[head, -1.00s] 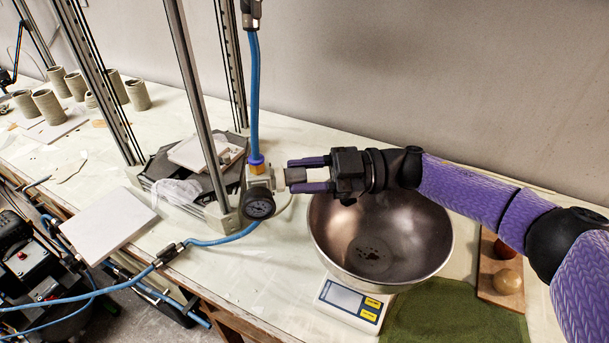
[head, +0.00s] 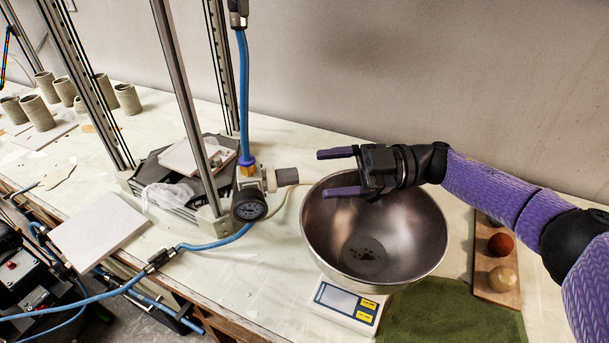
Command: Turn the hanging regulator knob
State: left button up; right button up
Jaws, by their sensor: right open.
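The regulator hangs from a blue hose; its light body (head: 256,180) carries a round dark-faced gauge (head: 249,204) at the front. Its grey cylindrical knob (head: 287,176) points to the right. My right gripper (head: 338,173) is to the right of the knob, above the metal bowl. Its two purple fingers are spread apart with nothing between them, and a gap separates the fingertips from the knob. My left gripper is not in view.
A metal bowl (head: 425,240) sits on a white scale (head: 337,299) beneath my right gripper. Metal uprights (head: 187,110) stand left of the regulator; clay cups (head: 127,99) are further left.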

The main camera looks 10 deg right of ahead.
aim_at(297, 175)
jog(key=shift+d, duration=0.85)
jog(key=a+m+b, duration=0.2)
jog(key=a+m, duration=0.1)
jog(key=a+m+b, duration=0.2)
jog(key=a+m, duration=0.2)
jog(key=shift+w+a+r, duration=0.15)
jog(key=shift+a, duration=0.05)
grip_shut()
